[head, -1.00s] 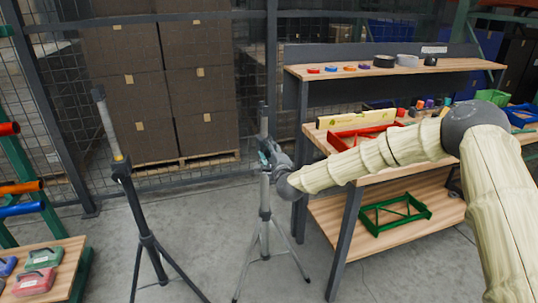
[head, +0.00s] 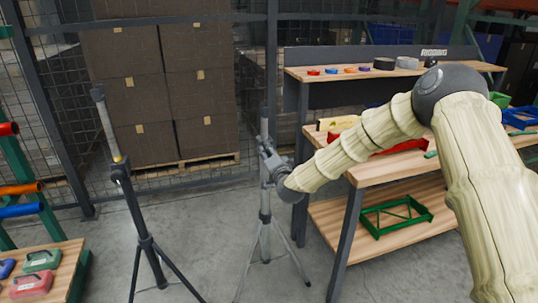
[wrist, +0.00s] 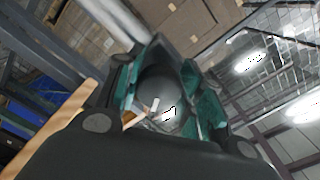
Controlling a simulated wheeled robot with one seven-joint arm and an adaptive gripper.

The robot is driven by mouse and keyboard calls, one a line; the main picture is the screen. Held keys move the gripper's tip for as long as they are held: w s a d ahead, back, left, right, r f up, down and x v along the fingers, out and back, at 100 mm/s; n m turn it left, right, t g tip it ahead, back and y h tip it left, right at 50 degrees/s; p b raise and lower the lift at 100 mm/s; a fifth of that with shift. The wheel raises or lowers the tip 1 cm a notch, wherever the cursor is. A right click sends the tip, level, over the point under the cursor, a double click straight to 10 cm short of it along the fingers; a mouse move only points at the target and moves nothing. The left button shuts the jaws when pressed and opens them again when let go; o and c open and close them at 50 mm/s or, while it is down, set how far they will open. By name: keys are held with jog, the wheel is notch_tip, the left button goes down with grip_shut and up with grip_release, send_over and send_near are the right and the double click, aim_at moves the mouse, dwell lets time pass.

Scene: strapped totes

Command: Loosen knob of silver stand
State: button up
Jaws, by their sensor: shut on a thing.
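The silver stand (head: 265,235) stands upright on its tripod legs near the middle of the head view. My gripper (head: 268,160) is at the stand's upper collar, reaching in from the right. In the wrist view my gripper (wrist: 163,84) has its teal-padded fingers on either side of a dark rounded knob (wrist: 158,92), and it is shut on this knob. In the head view the knob is hidden behind my gripper and wrist.
A black stand (head: 146,240) with a yellow band stands to the left. A wooden workbench (head: 400,170) with shelves is close on the right, under my arm. A wire fence and stacked boxes (head: 170,80) are behind. Grey floor lies open between the stands.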

jog(key=n, duration=0.4)
jog(key=shift+n, duration=0.3)
jog(key=shift+d+f+n, duration=0.1)
jog(key=shift+f+n, duration=0.05)
jog(key=shift+n, duration=1.45)
jog(key=o, duration=1)
jog(key=v, duration=1.2)
